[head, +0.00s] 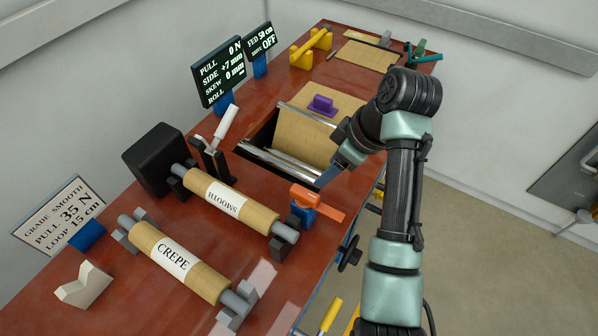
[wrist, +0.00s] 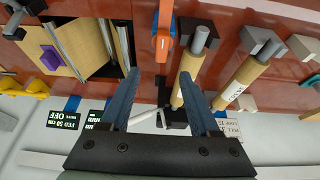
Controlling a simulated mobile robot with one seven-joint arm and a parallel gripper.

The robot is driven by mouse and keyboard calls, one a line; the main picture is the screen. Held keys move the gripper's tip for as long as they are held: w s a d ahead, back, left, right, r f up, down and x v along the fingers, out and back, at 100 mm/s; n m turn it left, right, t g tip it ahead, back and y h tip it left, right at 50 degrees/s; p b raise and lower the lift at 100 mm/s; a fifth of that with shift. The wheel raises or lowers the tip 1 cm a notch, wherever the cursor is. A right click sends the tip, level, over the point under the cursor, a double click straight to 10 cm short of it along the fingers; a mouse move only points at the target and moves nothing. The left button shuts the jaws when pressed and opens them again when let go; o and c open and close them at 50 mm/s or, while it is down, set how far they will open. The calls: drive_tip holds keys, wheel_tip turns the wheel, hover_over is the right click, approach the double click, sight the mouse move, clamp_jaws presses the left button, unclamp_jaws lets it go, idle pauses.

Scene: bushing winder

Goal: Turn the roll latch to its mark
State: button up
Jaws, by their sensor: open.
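The latch also shows in the wrist view (wrist: 163,42) at top centre, beyond the fingertips. My gripper (head: 327,178) is just above and right of the latch in the head view, apart from it in the picture. Its two blue fingers (wrist: 156,72) are spread in the wrist view, with nothing held between them.
The CREPE roll (head: 178,261) lies on its supports nearer the front. A white-handled lever (head: 225,127) stands behind the SMOOTH roll. The winder opening has metal rollers (head: 280,163) and brown paper with a purple block (head: 322,104).

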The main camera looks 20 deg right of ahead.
sight(306, 193)
drive_tip(key=p+x, duration=0.1)
drive_tip(key=x, duration=0.5)
drive_tip(key=p+x, duration=0.1)
drive_tip(key=x, duration=0.6)
drive_tip(key=shift+s, duration=0.25)
clamp_jaws()
idle(1.0)
